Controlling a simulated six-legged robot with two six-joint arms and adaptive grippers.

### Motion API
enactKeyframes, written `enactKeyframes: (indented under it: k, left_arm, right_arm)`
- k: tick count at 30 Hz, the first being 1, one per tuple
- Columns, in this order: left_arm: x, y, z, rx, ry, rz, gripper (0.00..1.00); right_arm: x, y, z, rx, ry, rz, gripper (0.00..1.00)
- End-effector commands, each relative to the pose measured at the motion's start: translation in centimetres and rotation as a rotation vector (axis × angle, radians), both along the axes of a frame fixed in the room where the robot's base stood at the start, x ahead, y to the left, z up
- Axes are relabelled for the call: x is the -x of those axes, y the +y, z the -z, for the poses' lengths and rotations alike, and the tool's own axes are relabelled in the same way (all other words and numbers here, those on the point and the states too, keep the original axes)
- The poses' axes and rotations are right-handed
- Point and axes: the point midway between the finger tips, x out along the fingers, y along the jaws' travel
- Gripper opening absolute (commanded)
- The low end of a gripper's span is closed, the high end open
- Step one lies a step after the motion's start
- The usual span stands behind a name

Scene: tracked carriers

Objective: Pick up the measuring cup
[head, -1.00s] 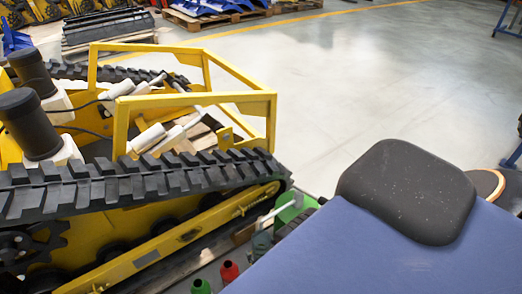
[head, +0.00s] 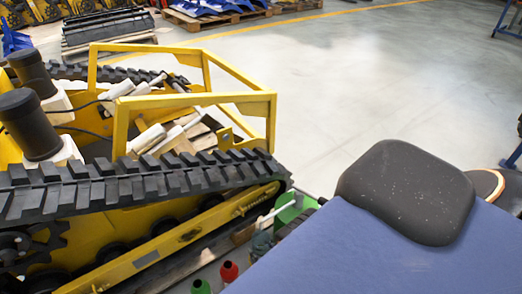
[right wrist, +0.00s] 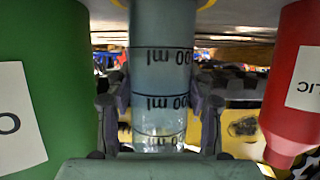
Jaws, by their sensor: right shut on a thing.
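The measuring cup (right wrist: 160,60) is a clear, bluish cylinder with dark rings and "ml" marks that read upside down in the right wrist view. My right gripper (right wrist: 160,115) has its two grey fingers closed on either side of the cup, holding it. In the head view the hold is small and unclear beside the carrier's track. My left gripper is not in view.
A green container (right wrist: 35,90) and a red container (right wrist: 300,80) flank the cup closely. The yellow tracked carrier (head: 185,235) fills the left of the head view. A blue surface with a dark pad (head: 405,190) lies at right. Open floor (head: 330,90) is beyond.

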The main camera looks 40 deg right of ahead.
Motion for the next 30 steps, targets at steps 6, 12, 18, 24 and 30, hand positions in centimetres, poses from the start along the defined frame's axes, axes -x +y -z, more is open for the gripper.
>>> enactKeyframes:
  k: [6,12,18,24,30]
  left_arm:
    - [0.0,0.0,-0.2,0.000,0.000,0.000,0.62]
    - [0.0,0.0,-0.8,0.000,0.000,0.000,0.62]
    - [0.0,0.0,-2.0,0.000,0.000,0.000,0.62]
    - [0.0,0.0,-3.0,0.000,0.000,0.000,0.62]
    - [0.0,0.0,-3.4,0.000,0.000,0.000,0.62]
  right_arm:
    - [0.0,0.0,-0.2,0.000,0.000,0.000,0.15]
    - [0.0,0.0,-1.0,0.000,0.000,0.000,0.15]
    - [-0.1,0.0,-2.5,0.000,0.000,0.000,0.15]
    - [0.8,0.1,-3.6,-0.001,0.004,0.000,0.15]
    - [3.0,0.3,-3.5,-0.001,0.002,0.000,0.15]
